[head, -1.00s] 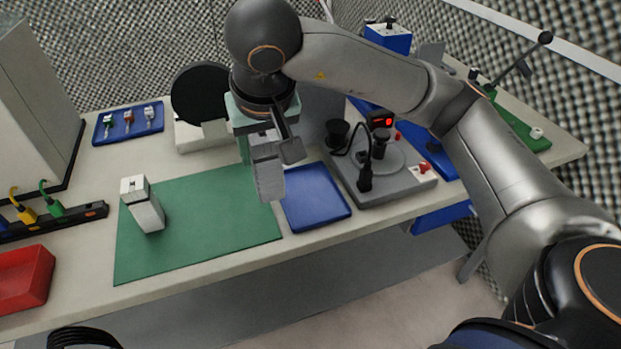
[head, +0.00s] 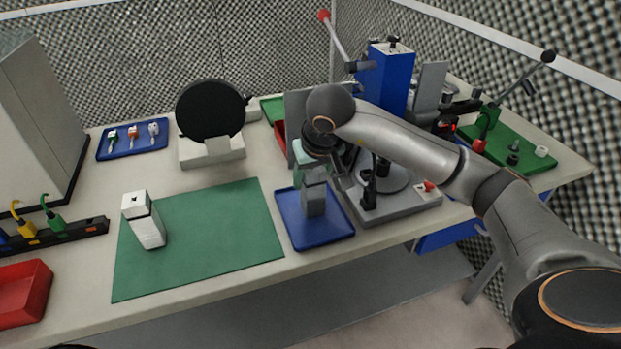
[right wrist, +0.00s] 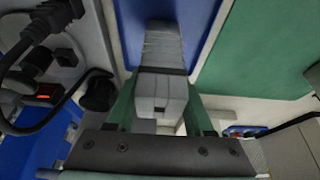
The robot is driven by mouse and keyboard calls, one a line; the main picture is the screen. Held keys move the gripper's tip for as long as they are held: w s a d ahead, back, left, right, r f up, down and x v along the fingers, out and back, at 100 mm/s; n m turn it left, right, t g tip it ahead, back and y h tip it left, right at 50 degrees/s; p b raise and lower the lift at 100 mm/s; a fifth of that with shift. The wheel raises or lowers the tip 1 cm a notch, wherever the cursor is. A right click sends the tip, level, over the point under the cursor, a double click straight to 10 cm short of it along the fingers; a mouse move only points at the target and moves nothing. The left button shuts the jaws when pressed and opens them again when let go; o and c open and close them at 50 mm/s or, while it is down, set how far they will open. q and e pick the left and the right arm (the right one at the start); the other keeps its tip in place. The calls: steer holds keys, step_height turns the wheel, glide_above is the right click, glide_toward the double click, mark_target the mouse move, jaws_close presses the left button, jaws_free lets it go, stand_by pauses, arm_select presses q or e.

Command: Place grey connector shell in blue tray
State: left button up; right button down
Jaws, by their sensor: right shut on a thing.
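The grey connector shell (head: 314,202) is a blocky grey piece with a dark band, held upright in my right gripper (head: 311,177). In the head view its lower end appears over the blue tray (head: 329,234). I cannot tell whether it touches the tray floor. In the right wrist view the shell (right wrist: 158,92) sits between the two green fingers of my right gripper (right wrist: 160,108), with the blue tray (right wrist: 204,22) beyond it. My left gripper is out of view.
A white block-like piece (head: 145,222) stands on the green mat (head: 210,235) left of the tray. A grey fixture base (head: 395,205) with black posts stands close to the tray's right. A round black disc on a stand (head: 211,110) is behind. A red bin (head: 22,292) is at left.

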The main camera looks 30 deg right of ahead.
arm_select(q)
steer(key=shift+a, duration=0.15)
arm_select(e)
steer(key=shift+f, duration=0.25)
steer(key=shift+f, duration=0.15)
steer(key=shift+c, duration=1.4)
jaws_free()
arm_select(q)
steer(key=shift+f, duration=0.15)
arm_select(e)
steer(key=shift+r, duration=0.2)
arm_select(q)
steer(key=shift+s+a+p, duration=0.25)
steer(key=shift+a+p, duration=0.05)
steer(key=shift+p, duration=0.05)
arm_select(e)
steer(key=v, duration=1.2)
